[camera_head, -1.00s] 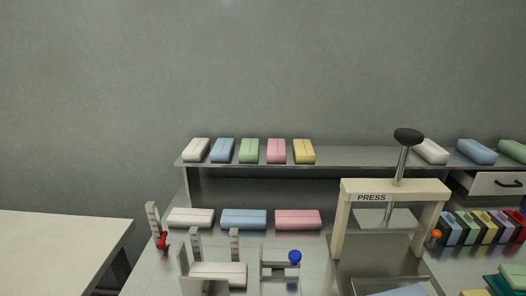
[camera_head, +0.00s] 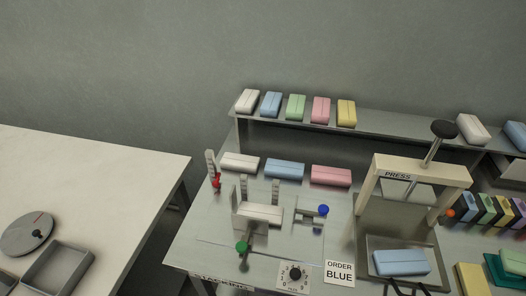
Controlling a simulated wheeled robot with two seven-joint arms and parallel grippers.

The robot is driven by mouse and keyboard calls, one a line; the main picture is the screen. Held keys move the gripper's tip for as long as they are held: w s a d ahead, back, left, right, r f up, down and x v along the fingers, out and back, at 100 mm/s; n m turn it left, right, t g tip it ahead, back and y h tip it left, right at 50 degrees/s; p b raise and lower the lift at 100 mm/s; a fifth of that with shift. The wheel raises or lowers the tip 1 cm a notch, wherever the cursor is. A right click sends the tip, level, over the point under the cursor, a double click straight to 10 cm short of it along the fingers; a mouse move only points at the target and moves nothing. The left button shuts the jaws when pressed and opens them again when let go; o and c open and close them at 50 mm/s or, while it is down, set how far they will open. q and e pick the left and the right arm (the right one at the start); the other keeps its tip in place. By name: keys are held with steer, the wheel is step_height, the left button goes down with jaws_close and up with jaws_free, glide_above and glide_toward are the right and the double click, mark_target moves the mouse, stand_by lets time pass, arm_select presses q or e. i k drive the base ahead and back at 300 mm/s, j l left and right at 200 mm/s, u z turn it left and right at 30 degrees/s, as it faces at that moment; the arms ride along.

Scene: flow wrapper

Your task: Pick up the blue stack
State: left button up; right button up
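Several blue blocks show. One blue block (camera_head: 401,262) lies in the metal tray under the press (camera_head: 420,171). Another blue block (camera_head: 285,169) lies between a white block (camera_head: 240,162) and a pink block (camera_head: 331,176) on the worktop. A third blue block (camera_head: 271,104) lies on the raised shelf, and another is cut off at the right edge. I cannot tell from the picture which one is the blue stack. A card (camera_head: 339,271) reads "ORDER BLUE".
A white fixture with uprights (camera_head: 260,212) has a green knob (camera_head: 242,247) and a blue knob (camera_head: 323,209) near it. A numbered dial (camera_head: 295,274) is at the front edge. A pale table (camera_head: 90,190) stands left, across a gap, with a round scale-like disc (camera_head: 28,235) and grey tray (camera_head: 84,270).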

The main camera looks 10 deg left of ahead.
mark_target(406, 261)
steer(key=z, duration=1.05)
steer(key=l, duration=0.05)
